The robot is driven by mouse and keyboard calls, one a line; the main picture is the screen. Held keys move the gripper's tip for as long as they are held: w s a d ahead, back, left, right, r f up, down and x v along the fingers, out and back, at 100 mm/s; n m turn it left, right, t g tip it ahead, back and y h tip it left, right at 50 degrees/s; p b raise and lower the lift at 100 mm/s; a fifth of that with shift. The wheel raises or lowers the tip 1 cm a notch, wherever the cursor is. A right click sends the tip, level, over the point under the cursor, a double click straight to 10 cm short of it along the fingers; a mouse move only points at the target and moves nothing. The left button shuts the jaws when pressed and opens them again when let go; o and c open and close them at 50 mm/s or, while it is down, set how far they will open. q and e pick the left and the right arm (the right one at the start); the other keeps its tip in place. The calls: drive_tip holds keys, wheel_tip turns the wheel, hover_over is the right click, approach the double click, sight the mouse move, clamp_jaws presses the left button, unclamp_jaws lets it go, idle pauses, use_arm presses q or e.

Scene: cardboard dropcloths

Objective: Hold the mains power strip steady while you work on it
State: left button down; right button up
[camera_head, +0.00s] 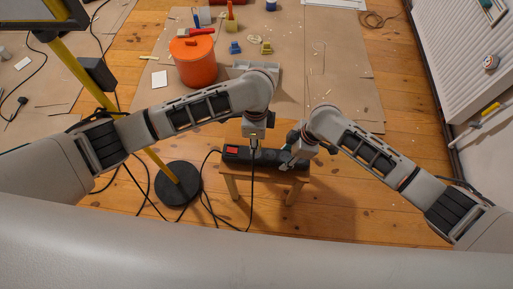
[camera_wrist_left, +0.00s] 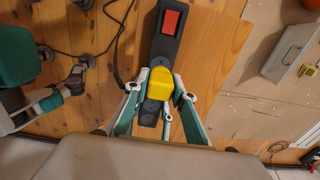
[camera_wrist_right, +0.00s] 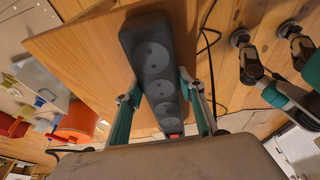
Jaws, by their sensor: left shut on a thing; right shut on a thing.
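The black mains power strip (camera_head: 265,154) lies along a small wooden stool (camera_head: 232,172), its red switch (camera_head: 232,150) at the left end. My right gripper (camera_head: 287,163) is shut across the strip near its right end. In the right wrist view its fingers flank the strip's body (camera_wrist_right: 152,62), with round sockets facing up. My left gripper (camera_head: 254,142) is above the strip near the switch. In the left wrist view it is shut on a yellow plug (camera_wrist_left: 160,84), which covers part of the strip (camera_wrist_left: 162,48). I cannot tell whether the plug is seated; its pins are hidden.
A black cable (camera_head: 252,200) hangs in front of the stool and loops on the plank floor to the left. A yellow stand with a round black base (camera_head: 177,184) is close left. An orange bucket (camera_head: 197,66) stands on cardboard behind; a radiator (camera_head: 455,50) is right.

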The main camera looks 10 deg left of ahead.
use_arm(q)
drive_tip(key=shift+r, duration=0.6)
use_arm(e)
drive_tip(key=shift+d, duration=0.1)
drive_tip(key=o, duration=1.1)
drive_tip(key=shift+o, duration=0.4)
use_arm(q)
drive_tip(key=shift+r, duration=0.1)
use_arm(e)
drive_tip(key=shift+w+r+p, duration=0.1)
drive_tip(key=shift+r+p, duration=1.2)
drive_tip(key=shift+r, duration=0.6)
drive_tip(key=shift+r+p, duration=1.65)
drive_tip(key=shift+r, duration=0.5)
use_arm(q)
drive_tip(key=w+r+t, duration=0.1)
drive_tip(key=w+r, duration=0.3)
drive_tip(key=r, duration=0.9)
drive_tip(key=shift+w+r+t, duration=0.2)
drive_tip(key=shift+r+t, duration=0.15)
drive_tip(key=shift+t, duration=0.05)
